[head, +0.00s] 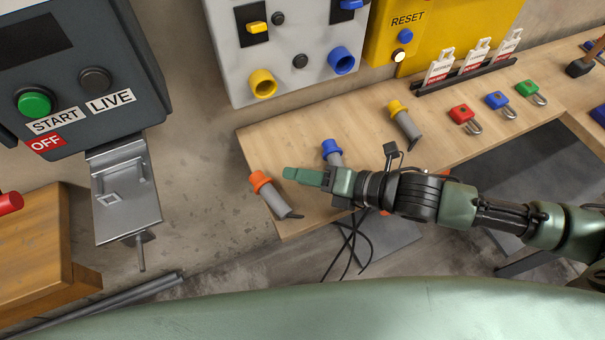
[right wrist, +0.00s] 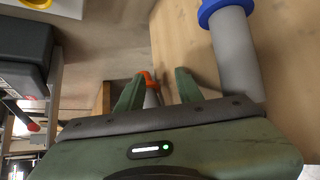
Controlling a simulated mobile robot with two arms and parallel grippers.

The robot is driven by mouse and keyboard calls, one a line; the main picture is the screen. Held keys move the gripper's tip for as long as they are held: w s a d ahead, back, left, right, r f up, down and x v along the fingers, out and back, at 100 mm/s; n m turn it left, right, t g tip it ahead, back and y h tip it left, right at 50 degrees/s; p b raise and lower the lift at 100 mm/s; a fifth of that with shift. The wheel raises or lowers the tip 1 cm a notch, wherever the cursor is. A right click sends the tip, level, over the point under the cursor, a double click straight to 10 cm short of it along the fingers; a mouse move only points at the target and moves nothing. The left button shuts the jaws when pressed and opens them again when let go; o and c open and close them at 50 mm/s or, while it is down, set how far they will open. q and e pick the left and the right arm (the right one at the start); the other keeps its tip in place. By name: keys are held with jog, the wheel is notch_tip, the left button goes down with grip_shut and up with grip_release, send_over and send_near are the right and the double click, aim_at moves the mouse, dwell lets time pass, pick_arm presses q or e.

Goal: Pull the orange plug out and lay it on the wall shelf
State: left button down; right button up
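The orange plug (head: 275,197), with an orange head and grey body, lies on the near left end of the wooden wall shelf (head: 300,135). It is not in a socket. My right gripper (head: 290,173) reaches in from the right, its fingertips just right of the orange head. In the right wrist view my right gripper (right wrist: 160,74) has its two fingers apart. The orange plug (right wrist: 149,82) shows beyond and between them, with no contact visible. My left gripper is not in view.
A blue plug (head: 332,150) lies close behind my right gripper and a yellow plug (head: 402,118) farther right. A grey panel (head: 298,35) has a yellow socket (head: 262,84) and a blue socket (head: 341,60). Red, blue and green padlocks lie to the right. Bare shelf shows behind the plugs.

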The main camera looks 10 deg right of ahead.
jog(key=shift+d+f, duration=0.3)
jog(key=shift+f, duration=0.2)
jog(key=shift+s+d, duration=0.15)
jog(key=shift+d, duration=0.05)
jog(key=v, duration=0.3)
jog(key=b+v, duration=0.1)
jog(key=v, duration=0.2)
jog(key=shift+r, duration=0.35)
jog(key=shift+s+d+r, duration=0.2)
jog(key=shift+s+r, duration=0.1)
jog(key=shift+r, duration=0.15)
